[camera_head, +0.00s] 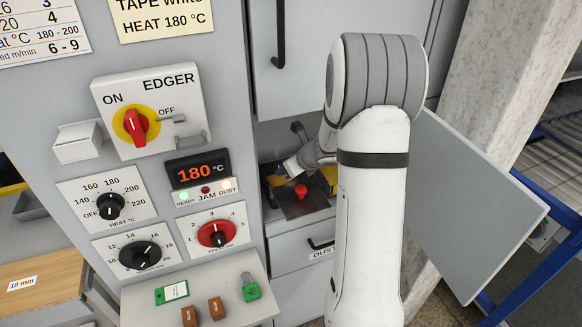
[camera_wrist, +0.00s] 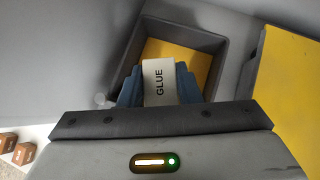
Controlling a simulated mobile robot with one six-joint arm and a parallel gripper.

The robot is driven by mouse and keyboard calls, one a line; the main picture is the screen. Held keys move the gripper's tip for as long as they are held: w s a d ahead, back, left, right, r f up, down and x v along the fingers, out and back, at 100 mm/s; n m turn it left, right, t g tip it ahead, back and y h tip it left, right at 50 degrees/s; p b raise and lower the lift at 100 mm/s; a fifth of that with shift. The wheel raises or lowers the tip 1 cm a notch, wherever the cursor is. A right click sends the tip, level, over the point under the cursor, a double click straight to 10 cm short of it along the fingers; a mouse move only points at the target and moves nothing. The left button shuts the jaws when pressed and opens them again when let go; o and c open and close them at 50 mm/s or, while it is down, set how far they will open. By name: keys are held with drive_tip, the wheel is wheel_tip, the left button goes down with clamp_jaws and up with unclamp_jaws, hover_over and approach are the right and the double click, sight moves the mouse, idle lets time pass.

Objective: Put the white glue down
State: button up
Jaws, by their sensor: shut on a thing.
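The white glue (camera_wrist: 159,88), a white block with the word GLUE on it, is in the wrist view. My gripper (camera_wrist: 158,76) is shut on it, with a blue finger on each side. The glue is over a dark-walled tray (camera_wrist: 188,32) with a yellow floor. I cannot tell whether the glue touches the tray's floor. In the head view my arm hides most of the gripper, which is inside the open cabinet bay, and I cannot make out the glue there.
A yellow surface (camera_wrist: 290,90) lies right of the tray. A red knob (camera_head: 300,191) stands in the bay. An open grey door (camera_head: 470,200) hangs to the right. The control panel (camera_head: 165,75) is left; brown blocks (camera_head: 217,308) and a green-based piece (camera_head: 250,290) sit on its ledge.

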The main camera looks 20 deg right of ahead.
drive_tip(key=shift+f, duration=0.3)
drive_tip(key=o, duration=1.1)
drive_tip(key=shift+c, duration=0.2)
drive_tip(key=shift+r, duration=0.1)
